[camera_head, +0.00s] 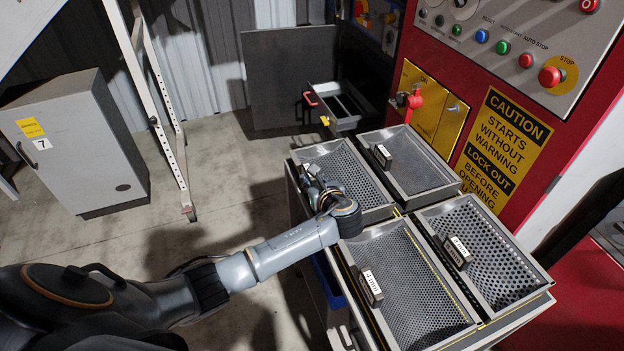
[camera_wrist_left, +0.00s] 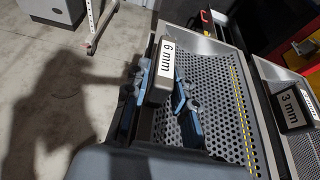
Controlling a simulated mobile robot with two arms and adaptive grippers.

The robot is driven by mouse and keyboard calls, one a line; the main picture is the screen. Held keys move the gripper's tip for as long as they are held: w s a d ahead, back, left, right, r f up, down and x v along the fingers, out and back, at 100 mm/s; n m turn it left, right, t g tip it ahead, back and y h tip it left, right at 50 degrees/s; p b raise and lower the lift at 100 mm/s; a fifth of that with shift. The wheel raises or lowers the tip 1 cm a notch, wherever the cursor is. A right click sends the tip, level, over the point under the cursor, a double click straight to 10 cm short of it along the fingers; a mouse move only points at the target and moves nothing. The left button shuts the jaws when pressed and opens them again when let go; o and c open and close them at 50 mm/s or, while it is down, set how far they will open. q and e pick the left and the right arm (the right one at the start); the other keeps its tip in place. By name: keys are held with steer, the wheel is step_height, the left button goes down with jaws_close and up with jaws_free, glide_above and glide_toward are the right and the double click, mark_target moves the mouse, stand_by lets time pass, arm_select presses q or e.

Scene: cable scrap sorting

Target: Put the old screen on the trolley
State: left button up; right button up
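My left gripper (camera_head: 316,183) is over the back left perforated screen (camera_head: 350,166) of the trolley (camera_head: 385,335). In the left wrist view its fingers (camera_wrist_left: 163,95) lie on both sides of the grey block handle marked 6 mm (camera_wrist_left: 162,72) and look closed on it. The screen (camera_wrist_left: 215,85) appears level in its place; whether it is lifted at all I cannot tell. The trolley also holds a fine dark screen (camera_head: 418,165), a front left screen (camera_head: 410,285) and a front right screen (camera_head: 490,250). The 3 mm handle (camera_wrist_left: 291,108) shows at right. My right gripper is not in view.
The red machine (camera_head: 408,45) stands behind the trolley, with an open dark door (camera_head: 290,78) and a drawer-like opening (camera_head: 340,105). A grey cabinet (camera_head: 75,140) and white upright frame (camera_head: 150,90) stand left. Floor between is clear.

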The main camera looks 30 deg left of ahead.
arm_select(q)
steer(key=shift+o, duration=0.6)
steer(key=v, duration=1.2)
